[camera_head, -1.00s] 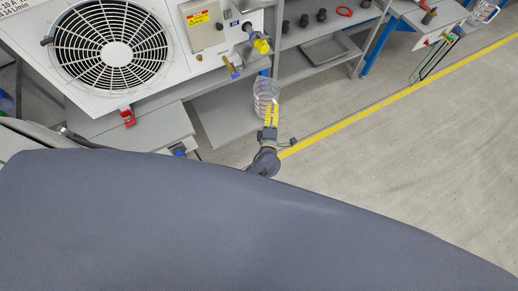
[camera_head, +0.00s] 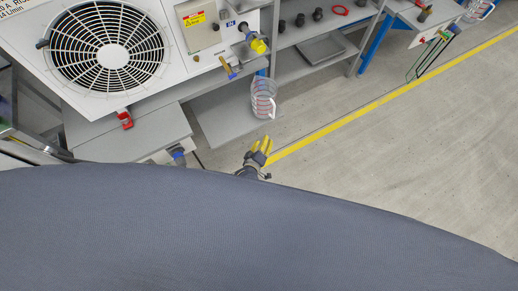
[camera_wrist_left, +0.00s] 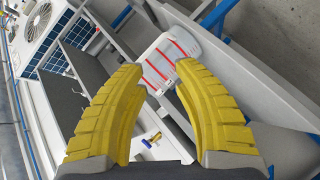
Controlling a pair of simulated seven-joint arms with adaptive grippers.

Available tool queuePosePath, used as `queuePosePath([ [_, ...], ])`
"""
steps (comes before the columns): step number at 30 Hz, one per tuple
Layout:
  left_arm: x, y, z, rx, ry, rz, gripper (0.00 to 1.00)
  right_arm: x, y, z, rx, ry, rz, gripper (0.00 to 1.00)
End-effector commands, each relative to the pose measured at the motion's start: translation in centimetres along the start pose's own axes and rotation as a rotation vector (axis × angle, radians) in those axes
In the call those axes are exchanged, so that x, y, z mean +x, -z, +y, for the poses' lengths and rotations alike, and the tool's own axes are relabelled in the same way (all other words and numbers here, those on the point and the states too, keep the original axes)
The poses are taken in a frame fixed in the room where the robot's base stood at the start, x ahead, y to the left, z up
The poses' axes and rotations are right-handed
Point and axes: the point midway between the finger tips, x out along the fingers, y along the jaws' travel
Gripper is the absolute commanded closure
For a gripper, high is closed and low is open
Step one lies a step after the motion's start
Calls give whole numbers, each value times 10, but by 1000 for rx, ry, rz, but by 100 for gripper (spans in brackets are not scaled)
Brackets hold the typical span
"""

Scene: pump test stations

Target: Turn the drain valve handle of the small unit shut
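My left gripper (camera_head: 261,145) has yellow fingers, spread apart with nothing between them. It is over the floor, just below the clear jug (camera_head: 263,98), and apart from it. In the left wrist view the open fingers (camera_wrist_left: 160,75) frame the jug (camera_wrist_left: 170,62) with red lines, which lies beyond them. A brass valve with a blue handle (camera_head: 230,70) is on the front of the white fan unit (camera_head: 180,70). I cannot tell which unit is the small one. A brass fitting with a blue part (camera_wrist_left: 150,138) shows small between the fingers in the left wrist view. My right gripper is not in view.
Grey shelves (camera_head: 320,60) hold black parts and a red ring (camera_head: 339,10). Another bench (camera_head: 410,18) stands at the upper right. Floor at the right is clear.

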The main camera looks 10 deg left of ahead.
Motion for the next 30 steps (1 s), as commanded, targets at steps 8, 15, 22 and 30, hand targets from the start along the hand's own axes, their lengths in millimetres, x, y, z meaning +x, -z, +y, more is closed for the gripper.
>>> queuePosePath([
  [8,-8,-16,-18,90,30,-58,71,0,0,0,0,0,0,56],
  [15,-10,-20,-24,116,38,-75,71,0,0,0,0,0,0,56],
  [22,-10,-21,-24,118,38,-76,71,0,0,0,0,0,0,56],
  [30,6,-12,7,85,3,-46,71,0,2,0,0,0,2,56],
])
